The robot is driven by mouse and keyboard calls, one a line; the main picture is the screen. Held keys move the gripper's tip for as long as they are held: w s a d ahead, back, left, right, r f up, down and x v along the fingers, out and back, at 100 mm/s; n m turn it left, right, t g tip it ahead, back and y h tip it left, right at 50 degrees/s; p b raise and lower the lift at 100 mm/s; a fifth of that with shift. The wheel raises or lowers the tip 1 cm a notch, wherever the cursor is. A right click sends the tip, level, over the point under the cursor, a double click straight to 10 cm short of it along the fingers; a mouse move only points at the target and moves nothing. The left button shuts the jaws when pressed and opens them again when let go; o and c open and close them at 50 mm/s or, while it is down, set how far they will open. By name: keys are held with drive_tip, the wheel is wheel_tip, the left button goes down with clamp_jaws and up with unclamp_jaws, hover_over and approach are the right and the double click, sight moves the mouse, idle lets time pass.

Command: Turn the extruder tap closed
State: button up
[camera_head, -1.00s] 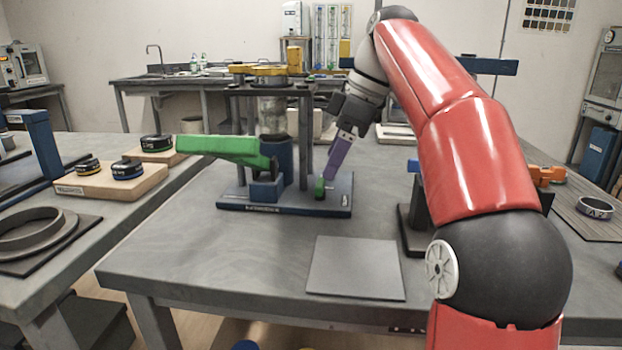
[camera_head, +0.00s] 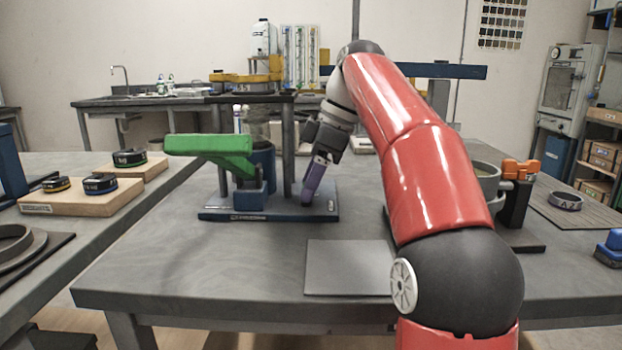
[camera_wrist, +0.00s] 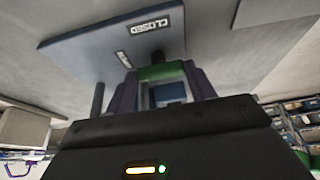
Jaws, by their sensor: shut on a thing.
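The extruder is a blue stand with a dark blue base plate (camera_head: 285,215) and a long green lever (camera_head: 209,145) reaching left. My gripper (camera_head: 307,200) has purple fingers and points down at the right part of the base. In the wrist view the fingers (camera_wrist: 163,84) are shut on the small green tap (camera_wrist: 161,72), one on each side. The tap stands by a dark post on the plate, near a label that seems to read "CLOSED" (camera_wrist: 155,24). In the head view my fingers hide the tap.
A grey flat plate (camera_head: 347,268) lies on the table in front. A stand with an orange clamp (camera_head: 520,170) is at the right. Boards with dark round pucks (camera_head: 99,183) are on the left table. The extruder's upright post (camera_head: 288,140) rises close left of my gripper.

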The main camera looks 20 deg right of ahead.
drive_tip(key=shift+m, duration=0.4)
drive_tip(key=shift+c, duration=0.2)
drive_tip(key=m, duration=0.2)
drive_tip(key=m+t+h, duration=0.1)
drive_tip(key=shift+s+a+r+m+t+p, duration=0.1)
drive_tip(key=shift+s+a+m+t+p, duration=0.1)
drive_tip(key=shift+m+t+p, duration=0.15)
drive_tip(key=m+t+h+p, duration=0.1)
drive_tip(key=m, duration=0.3)
drive_tip(key=shift+s+a+m, duration=0.1)
drive_tip(key=shift+m, duration=0.25)
drive_tip(key=m+h, duration=0.1)
drive_tip(key=m, duration=0.1)
drive_tip(key=m+h+p, duration=0.1)
drive_tip(key=m, duration=0.1)
drive_tip(key=shift+a+t+p, duration=0.2)
drive_tip(key=shift+t+p, duration=0.05)
drive_tip(key=shift+p, duration=0.05)
drive_tip(key=m+h, duration=0.1)
drive_tip(key=m, duration=0.3)
drive_tip(key=shift+a+m+h, duration=0.1)
drive_tip(key=shift+m+h, duration=0.2)
drive_tip(key=shift+h, duration=0.1)
drive_tip(key=o, duration=1)
